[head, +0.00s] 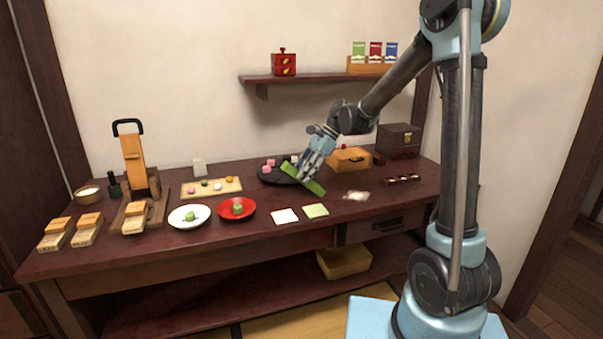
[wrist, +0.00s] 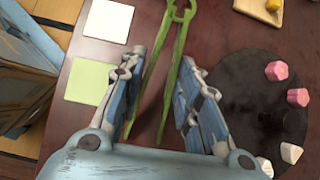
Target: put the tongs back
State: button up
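The green tongs (head: 315,187) are in my gripper (head: 309,172), tilted and raised above the table beside the dark round plate (head: 266,178). In the wrist view the tongs (wrist: 183,16) run lengthwise between the two fingers of my gripper (wrist: 163,68), which close in on both legs. The legs are slightly spread and their ends point towards my palm. In the head view my fingers hide part of the tongs. I cannot make out a resting place for the tongs.
The plate carries pink and white sweets. A white card (head: 285,216) and a green card (head: 316,210) lie near the front edge. A red plate (head: 250,215), a white plate (head: 176,222) and a wooden board (head: 222,184) stand left. An orange box (head: 350,158) stands behind.

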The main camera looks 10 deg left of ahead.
jog(key=shift+f, duration=0.2)
jog(key=o, duration=0.5)
jog(key=shift+o, duration=0.2)
